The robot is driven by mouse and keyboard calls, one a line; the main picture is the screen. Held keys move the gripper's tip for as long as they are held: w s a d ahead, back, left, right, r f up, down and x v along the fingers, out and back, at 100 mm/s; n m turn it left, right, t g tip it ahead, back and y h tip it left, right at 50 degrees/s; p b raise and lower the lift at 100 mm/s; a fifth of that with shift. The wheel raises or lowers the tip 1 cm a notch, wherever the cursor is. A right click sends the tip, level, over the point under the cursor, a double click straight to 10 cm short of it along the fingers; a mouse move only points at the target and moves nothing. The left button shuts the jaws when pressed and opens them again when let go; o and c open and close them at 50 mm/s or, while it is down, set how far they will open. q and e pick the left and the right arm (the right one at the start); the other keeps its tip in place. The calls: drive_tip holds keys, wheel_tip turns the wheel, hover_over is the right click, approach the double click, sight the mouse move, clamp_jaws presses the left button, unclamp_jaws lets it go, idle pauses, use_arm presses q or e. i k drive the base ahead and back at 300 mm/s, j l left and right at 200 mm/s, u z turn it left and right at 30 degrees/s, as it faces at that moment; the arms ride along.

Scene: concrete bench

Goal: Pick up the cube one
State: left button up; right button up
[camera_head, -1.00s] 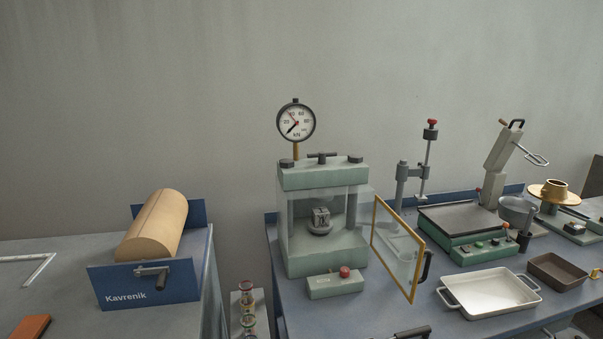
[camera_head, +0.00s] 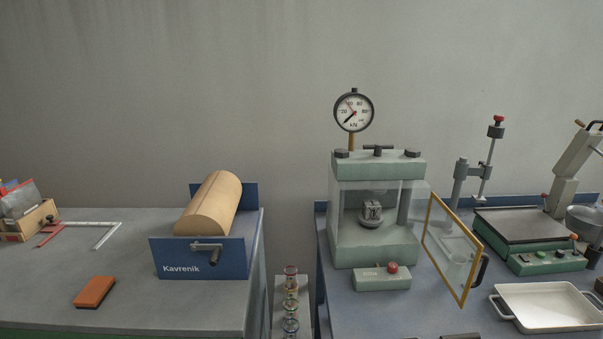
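A small grey cube (camera_head: 372,210) with dark markings, which look like a Roman numeral, sits on the round lower platen inside the green press (camera_head: 375,252). The press has clear side panels, and its yellow-framed door (camera_head: 452,250) stands swung open to the right. I cannot read the cube's marking clearly. Neither of my grippers is in view.
A blue Kavrenik stand (camera_head: 205,262) with a tan roll and crank is left of the press, on a separate grey bench (camera_head: 130,250). An orange-brown block (camera_head: 95,291) lies there. A control box (camera_head: 382,278) with a red button and a white tray (camera_head: 545,306) flank the door.

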sight(371, 209)
drive_tip(key=l+u, duration=0.1)
drive_tip(key=l, duration=0.4)
drive_tip(key=l+u, duration=0.1)
drive_tip(key=l, duration=0.35)
drive_tip(key=k+l+u, duration=0.1)
drive_tip(key=l, duration=0.4)
drive_tip(key=k+l, duration=0.1)
drive_tip(key=l, duration=0.4)
drive_tip(key=k+l+u, duration=0.15)
drive_tip(key=l, duration=0.3)
drive_tip(key=l+u, duration=0.1)
drive_tip(key=l, duration=0.4)
